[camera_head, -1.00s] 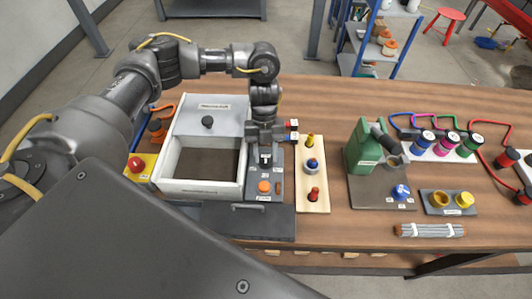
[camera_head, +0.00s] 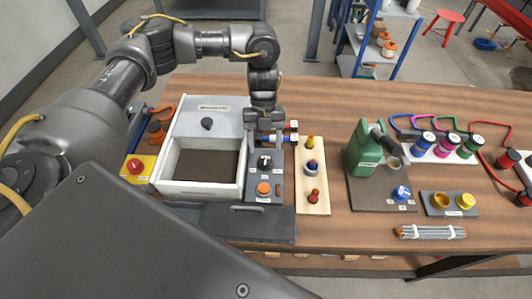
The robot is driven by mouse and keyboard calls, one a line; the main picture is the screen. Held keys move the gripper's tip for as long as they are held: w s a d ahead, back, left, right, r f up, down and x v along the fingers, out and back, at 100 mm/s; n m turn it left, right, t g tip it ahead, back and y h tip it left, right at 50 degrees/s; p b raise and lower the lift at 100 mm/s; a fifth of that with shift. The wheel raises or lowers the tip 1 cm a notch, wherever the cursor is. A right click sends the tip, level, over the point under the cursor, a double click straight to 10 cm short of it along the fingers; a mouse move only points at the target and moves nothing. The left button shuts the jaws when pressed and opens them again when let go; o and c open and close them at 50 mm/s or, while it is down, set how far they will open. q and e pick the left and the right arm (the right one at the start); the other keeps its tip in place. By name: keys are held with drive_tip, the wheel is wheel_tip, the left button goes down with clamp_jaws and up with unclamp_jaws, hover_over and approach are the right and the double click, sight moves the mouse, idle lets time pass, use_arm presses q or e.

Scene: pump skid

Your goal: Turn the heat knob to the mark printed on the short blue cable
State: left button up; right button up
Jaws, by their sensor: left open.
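A dark knob with a light pointer (camera_head: 265,162) sits on the grey control panel (camera_head: 277,188), above an orange button; I take it as the heat knob, but its label is too small to read. My left gripper (camera_head: 263,138) is open, just behind and above this knob, and does not appear to hold it. A blue cable (camera_head: 397,121) loops at the back right to a blue-banded plug (camera_head: 424,138). The plug has a white top whose print I cannot read. My right gripper is not in view.
A white open box (camera_head: 168,160) and a red button on a yellow base (camera_head: 136,167) lie left of the panel. A wooden board (camera_head: 313,200) with several coloured pegs stands close on its right. A green can (camera_head: 362,150) and a blue knob (camera_head: 401,193) are further right.

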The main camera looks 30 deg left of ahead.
use_arm(q)
drive_tip(key=v, duration=0.6)
drive_tip(key=shift+r+b, duration=0.3)
drive_tip(key=shift+w+a, duration=0.1)
drive_tip(key=shift+w, duration=0.05)
